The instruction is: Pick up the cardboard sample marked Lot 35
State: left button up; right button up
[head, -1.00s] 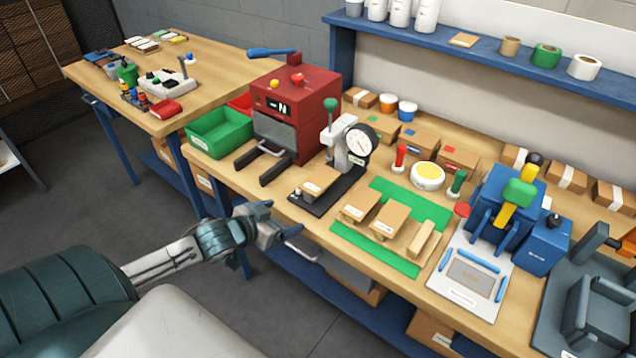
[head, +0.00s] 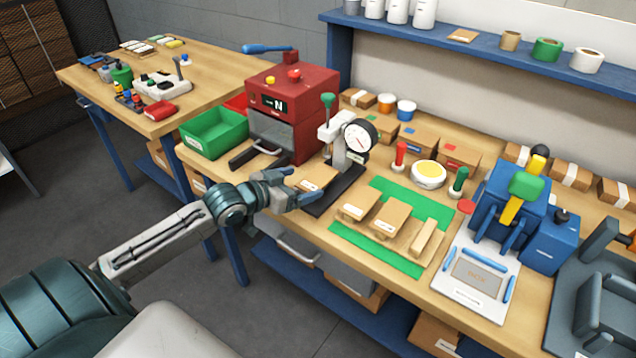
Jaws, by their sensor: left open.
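Several small brown cardboard samples with white labels are in the head view. One sample (head: 318,176) lies on the black base of the dial gauge (head: 350,145), partly hidden by my left gripper. Three more lie on the green mat: a left one (head: 358,203), a middle one (head: 390,217) and a narrow right one (head: 425,238). The label print is too small to read, so I cannot tell which is Lot 35. My left gripper (head: 303,186) is open and empty, over the bench's front edge beside the gauge base. My right gripper is out of view.
A red machine (head: 293,105) and a green bin (head: 213,135) stand left of the gauge. A blue press (head: 508,205) and a white tray (head: 475,287) are to the right.

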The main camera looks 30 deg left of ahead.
aim_at(317, 179)
pick_arm(q)
jog(key=shift+x, duration=2.7)
jog(key=shift+a+f, duration=0.1)
jog(key=shift+f, duration=0.05)
jog(key=c, duration=1.3)
